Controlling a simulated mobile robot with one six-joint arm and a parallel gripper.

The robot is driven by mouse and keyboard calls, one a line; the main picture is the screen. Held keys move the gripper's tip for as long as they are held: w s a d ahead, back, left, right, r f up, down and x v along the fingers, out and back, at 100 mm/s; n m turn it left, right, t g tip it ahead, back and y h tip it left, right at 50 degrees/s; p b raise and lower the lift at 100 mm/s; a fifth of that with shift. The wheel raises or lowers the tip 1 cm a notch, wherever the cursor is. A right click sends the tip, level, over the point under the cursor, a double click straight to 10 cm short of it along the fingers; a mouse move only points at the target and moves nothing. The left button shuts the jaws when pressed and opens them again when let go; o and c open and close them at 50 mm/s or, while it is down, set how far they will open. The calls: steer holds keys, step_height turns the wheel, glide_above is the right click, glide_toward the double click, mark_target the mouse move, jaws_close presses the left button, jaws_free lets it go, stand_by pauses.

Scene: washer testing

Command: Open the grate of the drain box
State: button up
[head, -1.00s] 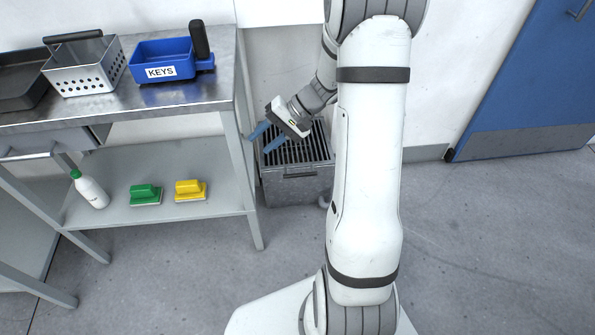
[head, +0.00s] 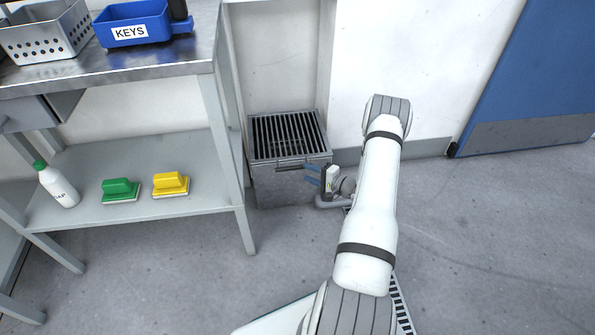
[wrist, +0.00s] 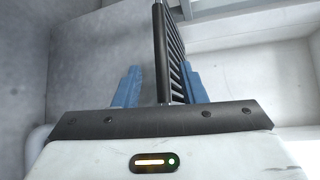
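The drain box (head: 285,188) is a grey metal box on the floor against the wall. Its dark slatted grate (head: 287,133) lies flat and closed on top. A bar handle (head: 290,167) runs along the grate's front edge. My gripper (head: 309,174) is at the box's front right, its blue fingers pointing left toward the handle's right end. In the wrist view my gripper (wrist: 162,82) is open, with the dark bar and slats of the grate (wrist: 172,50) showing between its two fingers. I cannot tell whether either finger touches the handle.
A steel table (head: 150,62) stands left of the box, its leg (head: 226,150) close beside it. Its lower shelf holds a bottle (head: 58,186), a green brush (head: 121,189) and a yellow brush (head: 171,184). A grey pipe (head: 330,202) leaves the box at right. Floor in front is clear.

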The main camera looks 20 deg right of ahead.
mark_target(295, 168)
steer(key=b+x, duration=0.1)
steer(key=x, duration=0.6)
steer(key=shift+s+b, duration=0.1)
steer(key=shift+b, duration=0.3)
steer(key=shift+c, duration=0.6)
jaws_close()
